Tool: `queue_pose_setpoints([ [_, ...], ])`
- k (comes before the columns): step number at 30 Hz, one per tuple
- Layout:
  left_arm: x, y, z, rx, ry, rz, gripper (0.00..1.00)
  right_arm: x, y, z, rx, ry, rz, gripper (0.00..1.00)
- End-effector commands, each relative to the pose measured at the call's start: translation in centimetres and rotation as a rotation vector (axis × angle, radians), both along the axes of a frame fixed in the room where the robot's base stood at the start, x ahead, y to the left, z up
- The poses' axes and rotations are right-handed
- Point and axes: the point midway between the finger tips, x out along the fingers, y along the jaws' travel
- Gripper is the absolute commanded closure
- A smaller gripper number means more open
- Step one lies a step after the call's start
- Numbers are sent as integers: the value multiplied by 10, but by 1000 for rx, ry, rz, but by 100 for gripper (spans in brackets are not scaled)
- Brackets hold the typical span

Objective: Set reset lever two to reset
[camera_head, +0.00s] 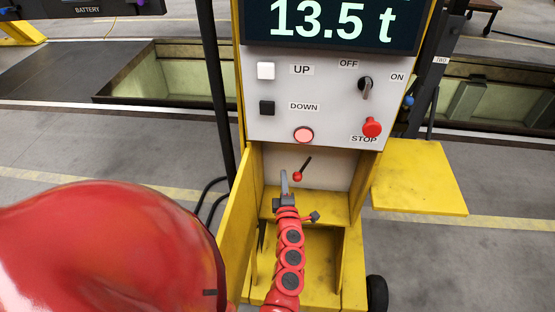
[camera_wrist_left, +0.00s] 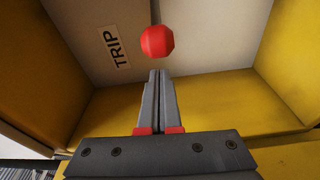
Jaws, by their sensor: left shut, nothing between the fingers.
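A small lever with a red ball knob (camera_head: 297,176) and a dark rod sits in the recess under the control panel of the yellow stand. In the head view its knob end points down and slightly left. In the left wrist view the red knob (camera_wrist_left: 157,41) is just beyond my fingertips, with a small gap in the picture; I cannot tell whether they touch. A TRIP label (camera_wrist_left: 114,46) is on the pale back plate to the left of the knob. My left gripper (camera_head: 284,174) is shut and empty, and it also shows in the left wrist view (camera_wrist_left: 158,75). No lever number is readable.
The panel (camera_head: 335,95) above has UP and DOWN buttons, a lit round button (camera_head: 303,135), an OFF/ON switch (camera_head: 366,86) and a red STOP button (camera_head: 372,127). Yellow walls flank the recess. A yellow shelf (camera_head: 415,178) juts out right. The display reads 13.5 t.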

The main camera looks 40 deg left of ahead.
Motion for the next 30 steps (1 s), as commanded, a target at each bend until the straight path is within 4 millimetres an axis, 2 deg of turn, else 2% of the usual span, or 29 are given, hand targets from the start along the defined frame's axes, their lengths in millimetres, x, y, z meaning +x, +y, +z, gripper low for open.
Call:
queue_pose_setpoints([
  [6, 6, -15, -2, -1, 2, -3, 100, 0, 0, 2, 0, 0, 0, 53],
  [30, 6, -24, -2, 0, 1, 70, 100, 0, 0, -4, 0, 0, 0, 53],
])
